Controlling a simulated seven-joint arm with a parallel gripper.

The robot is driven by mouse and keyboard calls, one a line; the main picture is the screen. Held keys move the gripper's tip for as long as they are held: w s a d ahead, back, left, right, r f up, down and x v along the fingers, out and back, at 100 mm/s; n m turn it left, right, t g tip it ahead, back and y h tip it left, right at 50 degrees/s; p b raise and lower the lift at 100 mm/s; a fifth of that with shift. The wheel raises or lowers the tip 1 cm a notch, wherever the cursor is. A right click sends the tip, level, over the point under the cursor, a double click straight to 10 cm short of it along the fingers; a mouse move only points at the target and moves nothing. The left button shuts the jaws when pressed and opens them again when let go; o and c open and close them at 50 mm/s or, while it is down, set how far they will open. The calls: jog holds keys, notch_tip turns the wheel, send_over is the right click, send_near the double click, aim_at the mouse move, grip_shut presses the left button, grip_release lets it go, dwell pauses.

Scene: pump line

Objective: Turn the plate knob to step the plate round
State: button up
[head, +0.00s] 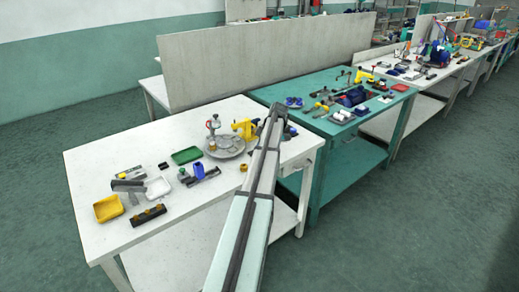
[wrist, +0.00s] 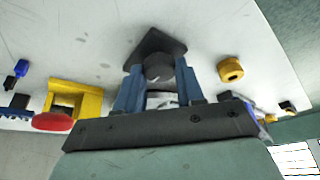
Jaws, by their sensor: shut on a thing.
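A round grey plate (head: 232,149) lies on the white table's right part, with small parts on it and a red-topped upright piece (head: 213,125) at its left. In the wrist view a dark grey round knob (wrist: 158,66) stands on a dark square base (wrist: 156,42). It looks like the plate knob. My gripper (wrist: 158,76) has its blue fingers on either side of the knob, shut on it. In the head view my arm hides the knob and the fingertips. The knob's turn angle cannot be told.
A yellow frame (head: 245,128) stands behind the plate; in the wrist view a yellow frame (wrist: 88,99) shows beside a red disc (wrist: 52,122). A yellow ring (wrist: 230,69) lies near the knob. Trays and small parts cover the table's left; a teal table (head: 262,93) adjoins it.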

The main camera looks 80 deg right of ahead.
jog(key=o, duration=1)
jog(key=v, duration=1.4)
jog(key=shift+w+d, duration=0.1)
jog(key=shift+w, duration=0.05)
